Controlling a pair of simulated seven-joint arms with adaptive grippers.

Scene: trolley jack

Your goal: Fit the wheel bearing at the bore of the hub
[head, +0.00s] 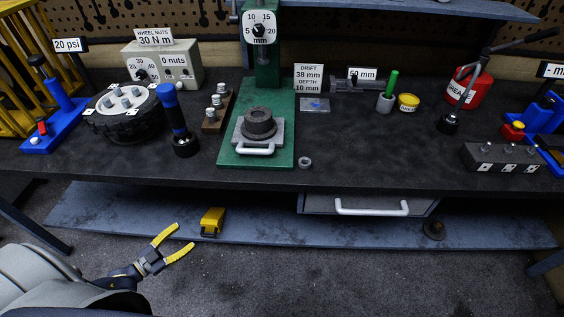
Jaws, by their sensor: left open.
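A dark round hub with an open bore (259,123) sits in a grey block with a white handle, on the green base (228,150) of the press. A small grey ring (305,162), which may be the wheel bearing, lies on the bench at the front edge, just right of the green base. My left gripper (185,236) has yellow fingertips spread apart and is empty. It is low in front of the bench, left of and well below the hub and ring. My right gripper is not in view.
A black torch-like tool (182,125) stands left of the press, near a tyre (124,112) and wheel-nut box (163,65). A drawer (368,206) is under the bench; a yellow block (212,221) and dark ring (433,229) are on the lower shelf.

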